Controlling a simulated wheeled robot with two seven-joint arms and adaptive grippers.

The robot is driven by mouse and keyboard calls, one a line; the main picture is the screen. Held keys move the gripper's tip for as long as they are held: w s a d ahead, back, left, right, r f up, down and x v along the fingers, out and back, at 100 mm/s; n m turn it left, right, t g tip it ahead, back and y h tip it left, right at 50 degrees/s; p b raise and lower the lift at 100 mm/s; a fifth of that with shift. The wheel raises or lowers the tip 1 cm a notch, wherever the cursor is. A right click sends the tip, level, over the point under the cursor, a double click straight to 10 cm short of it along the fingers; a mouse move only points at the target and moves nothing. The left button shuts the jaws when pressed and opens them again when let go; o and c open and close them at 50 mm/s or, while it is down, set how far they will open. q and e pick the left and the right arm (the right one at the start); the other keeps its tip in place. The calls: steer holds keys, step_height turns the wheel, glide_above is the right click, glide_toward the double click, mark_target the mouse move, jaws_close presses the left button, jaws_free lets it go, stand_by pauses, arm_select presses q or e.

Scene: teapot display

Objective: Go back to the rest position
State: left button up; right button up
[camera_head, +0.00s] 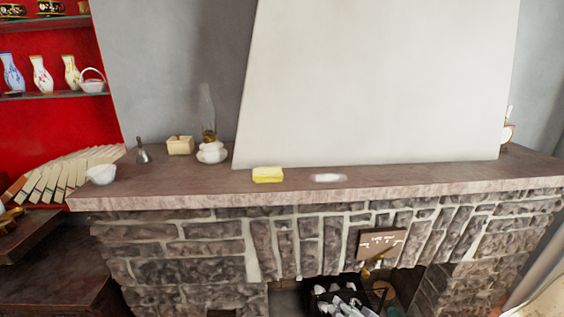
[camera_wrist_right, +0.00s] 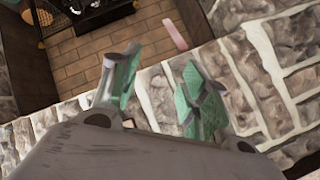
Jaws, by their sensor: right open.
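My right gripper (camera_wrist_right: 160,92) shows in the right wrist view with its two green-padded fingers apart and nothing between them. Behind it are the stone wall of the fireplace and a brick floor. It is apart from any object that I can make out. Neither gripper shows in the head view, and my left gripper is in no view.
A stone fireplace with a mantel shelf (camera_head: 400,182) spans the head view. On it are a yellow sponge (camera_head: 268,174), a white patch (camera_head: 327,178), a white bowl (camera_head: 101,174), a butter-coloured box (camera_head: 180,145) and an oil lamp (camera_head: 211,150). Red shelves hold vases (camera_head: 41,75).

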steer(key=s+d+r+n+g+h, duration=0.2)
steer(key=s+n+g, duration=0.2)
steer(key=s, duration=0.6)
steer(key=s+d+r+n+g+h, duration=0.1)
steer(key=s+n+g, duration=0.2)
steer(key=s, duration=0.7)
step_height(320, 180, down, 33)
steer(key=s+d+g, duration=0.1)
steer(key=s, duration=0.1)
steer(key=s+d+f, duration=0.2)
steer(key=s+f, duration=0.8)
steer(key=s+d+f+g, duration=0.1)
steer(key=s+d+f, duration=0.2)
steer(key=s+f, duration=0.6)
steer(key=shift+s+d+f+n+g, duration=0.3)
steer(key=shift+s+d+f, duration=0.1)
steer(key=shift+s, duration=0.8)
steer(key=shift+a, duration=0.1)
stand_by(1.1)
